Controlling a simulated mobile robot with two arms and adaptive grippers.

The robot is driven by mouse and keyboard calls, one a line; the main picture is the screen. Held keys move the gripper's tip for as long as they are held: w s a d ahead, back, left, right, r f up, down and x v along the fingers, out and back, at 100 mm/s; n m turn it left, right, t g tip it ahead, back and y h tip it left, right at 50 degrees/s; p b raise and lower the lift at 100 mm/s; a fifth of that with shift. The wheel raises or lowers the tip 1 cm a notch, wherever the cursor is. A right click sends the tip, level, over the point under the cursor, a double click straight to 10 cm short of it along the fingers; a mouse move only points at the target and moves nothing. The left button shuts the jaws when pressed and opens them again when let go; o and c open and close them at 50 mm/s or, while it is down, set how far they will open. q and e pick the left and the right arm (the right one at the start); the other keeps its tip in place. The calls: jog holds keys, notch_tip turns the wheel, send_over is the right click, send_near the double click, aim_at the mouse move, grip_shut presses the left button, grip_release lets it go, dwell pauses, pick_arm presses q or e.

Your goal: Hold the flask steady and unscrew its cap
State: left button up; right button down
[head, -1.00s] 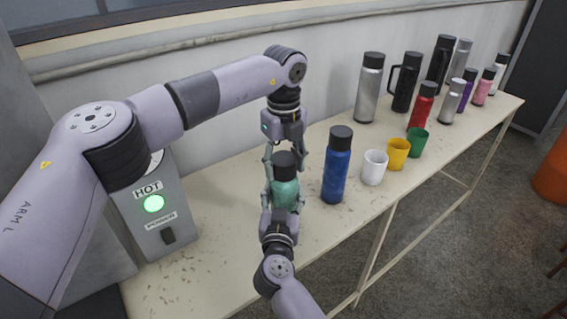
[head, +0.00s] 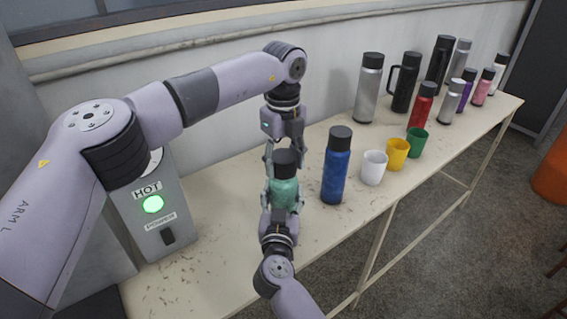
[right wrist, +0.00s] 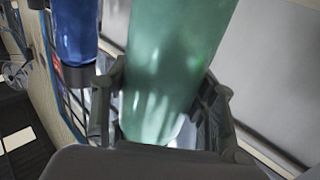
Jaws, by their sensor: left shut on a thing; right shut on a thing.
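The green flask (head: 284,194) stands upright near the table's front edge, with a black cap (head: 285,160) on top. My left gripper (head: 284,158) reaches down from above, its fingers shut on either side of the cap. My right gripper (head: 283,200) comes from the front and is shut on the flask's body, a finger on each side. In the right wrist view, the green body (right wrist: 175,60) lies between the two dark fingers of my right gripper (right wrist: 160,112). The cap's underside and thread are hidden.
A blue flask (head: 336,168) stands close on the right, then a white cup (head: 374,168), a yellow cup (head: 397,154) and a green cup (head: 418,141). Several other flasks stand behind. A grey dispenser (head: 140,215) marked HOT is at the left. The table's front left is clear.

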aim_at(284, 156)
pick_arm(q)
jog(key=shift+r, duration=0.7)
jog(key=shift+r, duration=0.1)
jog(key=shift+r, duration=1.95)
pick_arm(e)
jog(key=c, duration=0.6)
grip_release()
jog(key=shift+o, duration=0.2)
